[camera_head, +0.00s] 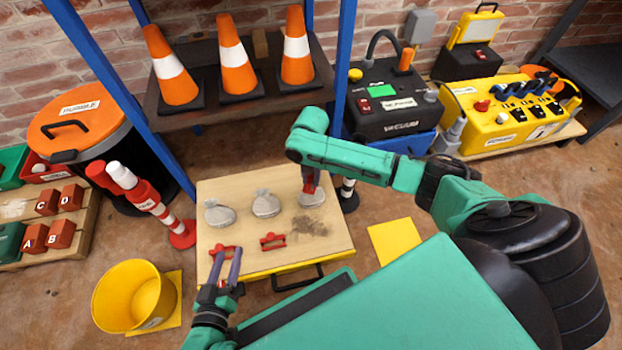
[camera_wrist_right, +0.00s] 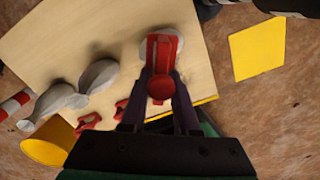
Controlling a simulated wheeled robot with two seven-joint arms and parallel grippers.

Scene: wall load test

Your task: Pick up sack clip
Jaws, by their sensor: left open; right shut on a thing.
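My right gripper (camera_wrist_right: 160,75) is shut on a red sack clip (camera_wrist_right: 162,52). It holds the clip over the rightmost grey sack (camera_head: 313,198); whether the clip touches the sack I cannot tell. In the head view the held clip (camera_head: 310,181) is partly hidden by the arm. My left gripper (camera_head: 227,252) is open, with its fingertips at another red clip (camera_head: 222,250) near the table's left front. A third red clip (camera_head: 273,240) lies free on the table to its right. Two more sacks, left (camera_head: 220,214) and middle (camera_head: 266,205), stand behind the clips.
A yellow bucket (camera_head: 130,296) stands on the floor at left. A red-and-white post (camera_head: 160,205) stands beside the table. A shelf with orange cones (camera_head: 236,62) is behind. A yellow floor square (camera_head: 394,241) lies at right.

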